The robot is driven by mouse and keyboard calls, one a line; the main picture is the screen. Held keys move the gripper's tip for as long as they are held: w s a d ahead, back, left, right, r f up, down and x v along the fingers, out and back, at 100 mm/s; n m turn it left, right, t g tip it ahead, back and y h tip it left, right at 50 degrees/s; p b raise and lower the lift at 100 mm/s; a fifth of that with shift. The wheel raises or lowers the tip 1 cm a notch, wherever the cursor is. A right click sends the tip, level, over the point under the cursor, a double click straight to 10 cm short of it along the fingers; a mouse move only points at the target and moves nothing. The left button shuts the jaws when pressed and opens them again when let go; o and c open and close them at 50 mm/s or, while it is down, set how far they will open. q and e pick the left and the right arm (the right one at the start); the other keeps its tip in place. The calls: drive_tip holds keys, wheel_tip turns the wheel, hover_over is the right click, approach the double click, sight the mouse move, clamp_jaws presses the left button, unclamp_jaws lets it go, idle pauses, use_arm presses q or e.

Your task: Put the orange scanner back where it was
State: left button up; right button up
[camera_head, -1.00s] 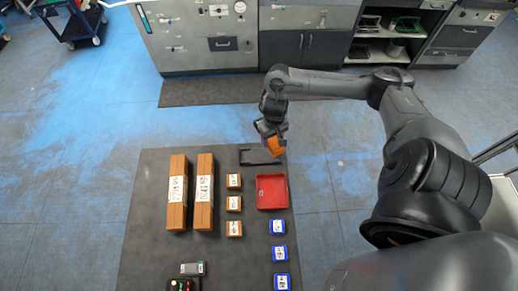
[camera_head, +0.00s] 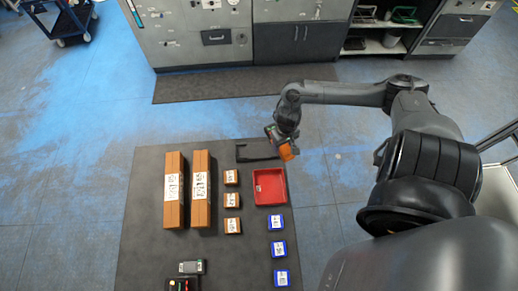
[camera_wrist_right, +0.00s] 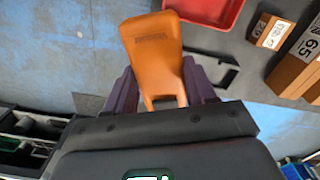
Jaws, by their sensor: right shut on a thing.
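In the right wrist view the frame (camera_wrist_right: 218,75) is partly hidden behind the gripper. My left gripper is not in view.
A red tray (camera_head: 270,203) lies just nearer than the frame. Two long brown boxes (camera_head: 174,212), several small brown boxes (camera_head: 232,201) and blue boxes (camera_head: 276,222) stand on the table (camera_head: 145,255). Dark devices (camera_head: 192,267) lie at the near left.

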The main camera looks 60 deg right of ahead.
drive_tip(key=w+f, duration=0.3)
drive_tip(key=w+f+b, duration=0.1)
drive_tip(key=w+f, duration=0.2)
drive_tip(key=w+a+f, duration=0.1)
drive_tip(key=w+f, duration=0.2)
drive_tip(key=shift+w+a+f+b, duration=0.1)
drive_tip(key=shift+w+f+b, duration=0.05)
drive_tip(key=shift+w+b, duration=0.15)
drive_tip(key=shift+f, duration=0.15)
drive_tip(key=shift+f, duration=0.2)
drive_tip(key=shift+f, duration=0.35)
drive_tip(key=o, duration=1.2)
